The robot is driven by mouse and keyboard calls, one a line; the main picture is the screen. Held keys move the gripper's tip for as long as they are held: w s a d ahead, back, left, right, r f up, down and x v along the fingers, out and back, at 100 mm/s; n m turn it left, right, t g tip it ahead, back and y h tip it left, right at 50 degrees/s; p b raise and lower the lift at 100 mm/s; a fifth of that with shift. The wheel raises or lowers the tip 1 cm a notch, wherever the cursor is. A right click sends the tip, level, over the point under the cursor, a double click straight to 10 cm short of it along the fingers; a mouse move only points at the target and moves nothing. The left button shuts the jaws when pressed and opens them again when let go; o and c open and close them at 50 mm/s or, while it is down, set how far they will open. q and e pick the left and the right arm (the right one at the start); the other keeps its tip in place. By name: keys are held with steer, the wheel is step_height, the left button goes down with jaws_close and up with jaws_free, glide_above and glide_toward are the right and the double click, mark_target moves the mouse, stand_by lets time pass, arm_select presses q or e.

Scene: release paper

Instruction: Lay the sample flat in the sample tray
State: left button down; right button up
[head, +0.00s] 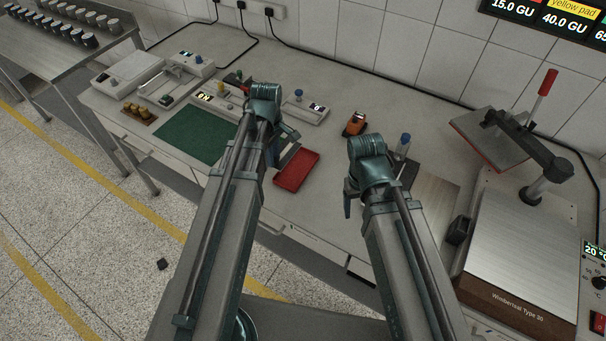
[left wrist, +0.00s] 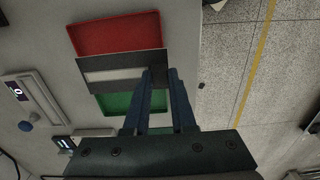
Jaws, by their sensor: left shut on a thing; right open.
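My left gripper (left wrist: 160,73) is shut on the sample, a dark flat card with a pale strip (left wrist: 112,74), gripping it near its right end in the left wrist view. A shallow red tray (left wrist: 115,34) lies just beyond the card there; it also shows in the head view (head: 296,171). A green tray (left wrist: 122,101) shows on the near side of the card, partly hidden by the card and fingers. I cannot tell the card's height above the bench. In the head view my left forearm covers much of this area. My right gripper (head: 349,203) is open and empty, over the bench to the right.
A green mat (head: 193,135) lies left of my left arm. Small instruments, an orange device (head: 354,124) and a blue-capped bottle (head: 403,144) stand behind. A large press (head: 520,240) fills the right. The bench's front edge is close to the trays.

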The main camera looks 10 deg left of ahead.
mark_target(286, 162)
arm_select(q)
steer(key=s+a+f+b, duration=0.35)
steer(key=s+a, duration=0.25)
steer(key=a, duration=0.4)
arm_select(e)
step_height(286, 162, down, 4)
steer(key=shift+r, duration=0.1)
arm_select(q)
steer(key=w+d, duration=0.2)
steer(key=d, duration=0.2)
steer(key=w+d+f, duration=0.1)
steer(key=w+d, duration=0.1)
steer(key=d, duration=0.2)
steer(key=w+d, duration=0.3)
steer(key=d, duration=0.1)
steer(key=shift+d+f+b, duration=0.2)
steer(key=shift+f+b, duration=0.2)
arm_select(e)
steer(key=shift+a+f, duration=0.1)
steer(key=shift+f, duration=0.65)
arm_select(q)
steer(key=shift+w+d, duration=0.1)
steer(key=shift+w+d, duration=0.2)
steer(key=shift+d, duration=0.1)
steer(key=f+b, duration=0.3)
steer(key=shift+d+f+b, duration=0.2)
steer(key=shift+f+b, duration=0.1)
arm_select(e)
step_height(286, 162, down, 4)
steer(key=shift+r, duration=0.2)
